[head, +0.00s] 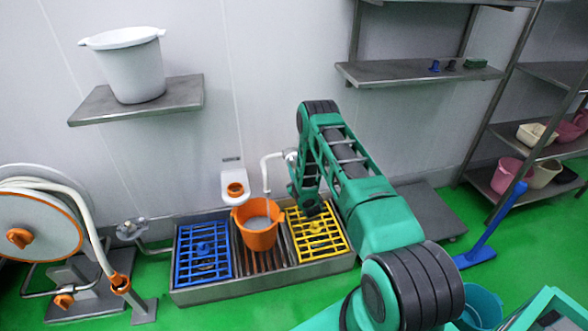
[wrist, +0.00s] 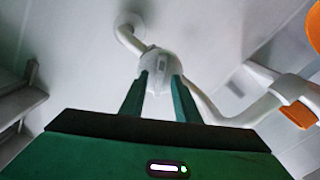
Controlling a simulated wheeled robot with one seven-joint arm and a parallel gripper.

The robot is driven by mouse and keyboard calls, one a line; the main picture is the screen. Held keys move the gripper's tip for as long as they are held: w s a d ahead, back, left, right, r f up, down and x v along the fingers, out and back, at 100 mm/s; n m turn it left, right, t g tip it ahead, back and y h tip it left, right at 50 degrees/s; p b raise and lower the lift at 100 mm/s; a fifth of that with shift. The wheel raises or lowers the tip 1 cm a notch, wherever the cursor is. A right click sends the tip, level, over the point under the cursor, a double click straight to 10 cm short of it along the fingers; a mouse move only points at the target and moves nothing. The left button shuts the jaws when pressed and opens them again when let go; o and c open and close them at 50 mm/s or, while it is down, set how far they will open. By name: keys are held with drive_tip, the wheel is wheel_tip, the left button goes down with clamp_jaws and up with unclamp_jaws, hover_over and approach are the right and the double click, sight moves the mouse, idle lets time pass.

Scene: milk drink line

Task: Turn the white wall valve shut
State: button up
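The white wall valve (wrist: 158,64) shows in the wrist view, with a white pipe running from the wall into it and another leading off to the right. My gripper (wrist: 160,78) faces it. Its two green fingers stand apart, with the valve at and between their tips; contact cannot be told. In the head view the valve (head: 290,155) is a small white piece on the wall, partly hidden by my arm. A white spout bends from it down over the orange bucket (head: 257,238), which holds whitish liquid. The fingers are hidden in the head view.
The bucket stands in a metal trough (head: 205,296) between a blue grate (head: 203,255) and a yellow grate (head: 316,235). A white dispenser (head: 234,183) hangs left of the valve. A hose reel (head: 40,235) stands at far left. Shelves (head: 415,73) are above right.

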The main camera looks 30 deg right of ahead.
clamp_jaws()
drive_tip(key=shift+m, duration=3)
drive_tip(key=shift+s, duration=0.1)
unclamp_jaws()
drive_tip(key=shift+d, duration=0.1)
